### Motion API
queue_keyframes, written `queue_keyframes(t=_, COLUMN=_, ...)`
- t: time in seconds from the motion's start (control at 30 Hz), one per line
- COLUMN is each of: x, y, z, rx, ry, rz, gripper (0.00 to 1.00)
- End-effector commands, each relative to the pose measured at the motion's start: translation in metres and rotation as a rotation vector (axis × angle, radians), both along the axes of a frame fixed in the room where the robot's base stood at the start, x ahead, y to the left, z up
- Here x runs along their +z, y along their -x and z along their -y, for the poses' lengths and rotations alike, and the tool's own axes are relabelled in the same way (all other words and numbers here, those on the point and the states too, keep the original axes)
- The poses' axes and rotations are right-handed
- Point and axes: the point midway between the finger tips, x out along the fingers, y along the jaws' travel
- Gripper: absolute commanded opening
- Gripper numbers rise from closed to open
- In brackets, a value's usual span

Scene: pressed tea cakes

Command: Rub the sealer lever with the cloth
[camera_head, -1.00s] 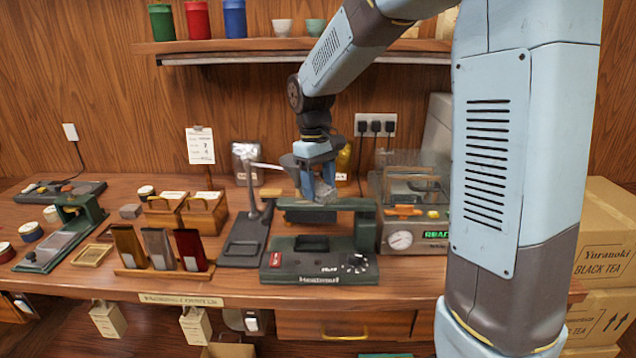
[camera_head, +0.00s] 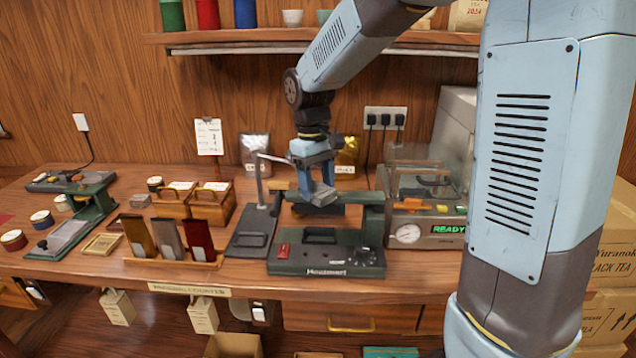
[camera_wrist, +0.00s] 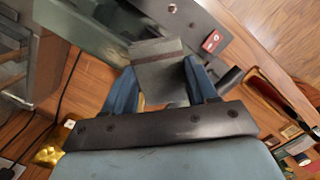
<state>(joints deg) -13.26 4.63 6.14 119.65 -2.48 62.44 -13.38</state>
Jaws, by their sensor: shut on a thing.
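The dark green sealer (camera_head: 325,262) stands on the bench in the middle of the head view. Its green lever (camera_head: 370,197) runs left from the post at the right, with a tan end (camera_head: 279,185). In the head view my gripper (camera_head: 321,192) points down in front of the lever and hides its middle. In the wrist view the fingers (camera_wrist: 160,88) are shut on a grey, flat piece with a dark band, which looks like the cloth (camera_wrist: 157,66). The cloth overlaps the lever in the picture; I cannot tell whether they touch.
A grey stand with an upright post (camera_head: 250,232) is close on the left. A rack of coloured packets (camera_head: 170,242) stands further left. A machine with a READY display (camera_head: 448,230) is close on the right. A shelf (camera_head: 320,42) runs above.

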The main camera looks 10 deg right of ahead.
Motion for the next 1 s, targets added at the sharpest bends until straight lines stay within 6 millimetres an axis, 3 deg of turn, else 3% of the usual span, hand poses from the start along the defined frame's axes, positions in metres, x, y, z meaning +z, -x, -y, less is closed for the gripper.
queue_keyframes(t=0.63, x=0.0, y=-0.037, z=0.008, rx=-0.002, ry=0.001, rz=-0.001, gripper=0.33)
queue_keyframes(t=1.0, x=0.001, y=-0.039, z=0.009, rx=-0.002, ry=0.001, rz=-0.001, gripper=0.33)
